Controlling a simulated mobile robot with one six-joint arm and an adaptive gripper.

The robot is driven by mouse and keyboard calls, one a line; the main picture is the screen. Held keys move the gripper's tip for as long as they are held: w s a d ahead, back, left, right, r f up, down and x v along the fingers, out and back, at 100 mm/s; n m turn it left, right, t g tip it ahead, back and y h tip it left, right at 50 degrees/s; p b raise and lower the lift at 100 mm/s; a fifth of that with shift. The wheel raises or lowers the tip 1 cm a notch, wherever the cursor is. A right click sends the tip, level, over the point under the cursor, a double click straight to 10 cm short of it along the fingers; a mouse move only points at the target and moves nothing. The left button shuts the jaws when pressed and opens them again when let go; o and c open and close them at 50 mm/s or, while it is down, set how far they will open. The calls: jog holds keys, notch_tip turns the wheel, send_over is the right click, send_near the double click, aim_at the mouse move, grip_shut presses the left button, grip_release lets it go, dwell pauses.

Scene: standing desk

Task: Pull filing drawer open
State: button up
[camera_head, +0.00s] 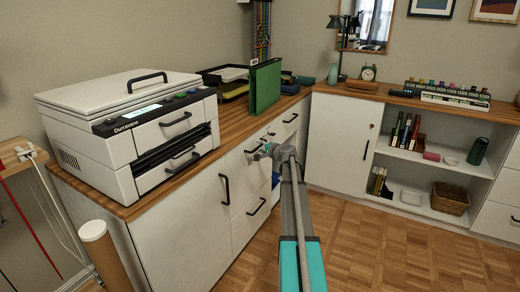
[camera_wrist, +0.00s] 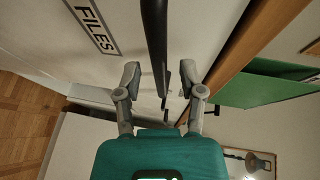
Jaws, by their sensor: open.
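The filing drawer front (camera_wrist: 60,65) is pale and carries a "FILES" label (camera_wrist: 92,30) in the wrist view. Its black bar handle (camera_wrist: 154,35) runs down from the top of the wrist view to between my fingertips. My gripper (camera_wrist: 160,78) is open, with one finger on each side of the handle's line. I cannot tell whether either finger touches it. In the head view my gripper (camera_head: 264,151) is at the upper drawer front (camera_head: 236,165) under the wooden worktop, partly hiding it. The drawer looks shut.
A white printer (camera_head: 135,130) and a green folder (camera_head: 265,87) stand on the worktop (camera_head: 232,120). Its edge runs close beside my right finger in the wrist view. A lower drawer handle (camera_head: 256,206) projects below. An open shelf unit (camera_head: 440,168) stands right; the parquet floor (camera_head: 390,240) before it is clear.

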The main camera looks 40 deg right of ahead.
jog(key=shift+w, duration=0.45)
